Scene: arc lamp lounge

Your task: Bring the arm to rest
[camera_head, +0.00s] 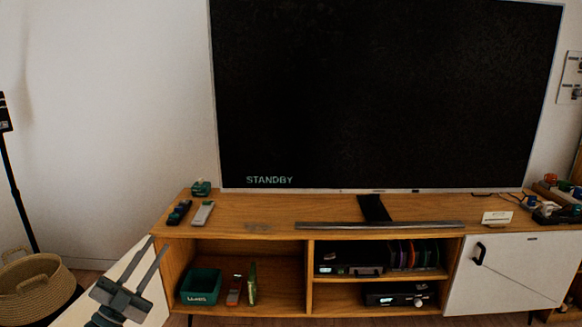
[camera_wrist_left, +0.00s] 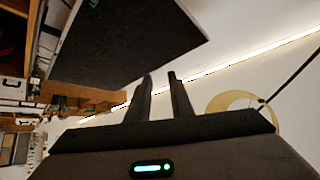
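My left gripper (camera_head: 157,244) is at the lower left of the head view, in front of the left end of the wooden TV cabinet (camera_head: 270,240). Its two dark fingers point up and away, with a gap between them and nothing held. In the left wrist view the fingers (camera_wrist_left: 158,78) also stand apart and empty. Whether the gripper touches the pale panel (camera_head: 138,288) behind it I cannot tell. My right gripper is in neither view.
Remotes (camera_head: 203,212) lie at the top left, and a soundbar (camera_head: 380,225) lies along the front. Open shelves hold a green bin (camera_head: 200,286) and devices. A wicker basket (camera_head: 35,285) stands at far left.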

